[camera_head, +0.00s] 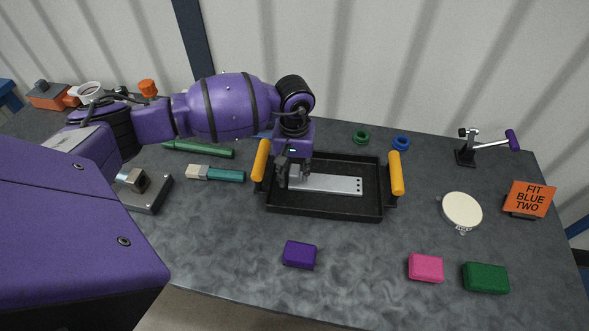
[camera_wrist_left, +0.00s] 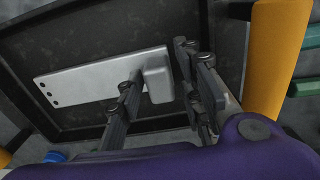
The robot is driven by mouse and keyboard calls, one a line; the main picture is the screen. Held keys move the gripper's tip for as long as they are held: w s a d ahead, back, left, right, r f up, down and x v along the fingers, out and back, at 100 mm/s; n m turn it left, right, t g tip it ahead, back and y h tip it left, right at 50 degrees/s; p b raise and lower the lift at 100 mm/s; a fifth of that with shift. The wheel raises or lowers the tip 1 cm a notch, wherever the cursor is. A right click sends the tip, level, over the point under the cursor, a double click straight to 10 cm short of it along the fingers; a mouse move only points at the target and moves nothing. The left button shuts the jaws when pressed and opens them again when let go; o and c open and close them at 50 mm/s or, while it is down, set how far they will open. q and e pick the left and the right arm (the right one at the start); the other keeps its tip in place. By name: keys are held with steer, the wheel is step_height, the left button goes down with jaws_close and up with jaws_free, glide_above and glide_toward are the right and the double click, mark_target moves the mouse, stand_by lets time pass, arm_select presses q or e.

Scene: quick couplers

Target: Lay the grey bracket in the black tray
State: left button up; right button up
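The grey bracket (camera_head: 335,184) lies in the black tray (camera_head: 325,212), its flat plate along the tray floor and its holed end toward the right. In the left wrist view the bracket (camera_wrist_left: 95,82) shows its raised block near the fingers, inside the tray (camera_wrist_left: 60,40). My left gripper (camera_head: 289,172) reaches down over the tray's left part, at the block end. In the left wrist view its fingers (camera_wrist_left: 158,62) stand on either side of the block, with a gap visible on one side; they look open. My right gripper is not in view.
The tray has orange handles (camera_head: 396,173) at both ends. Purple (camera_head: 299,255), pink (camera_head: 425,267) and green (camera_head: 486,278) blocks lie in front. A round white disc (camera_head: 461,211), a toggle clamp (camera_head: 467,156) and an orange sign (camera_head: 529,199) stand right.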

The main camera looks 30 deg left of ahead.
arm_select(q)
steer(key=shift+w+r, duration=0.1)
steer(key=shift+r, duration=0.4)
step_height(320, 180, up, 12)
steer(key=shift+f, duration=0.25)
steer(key=shift+r, duration=0.1)
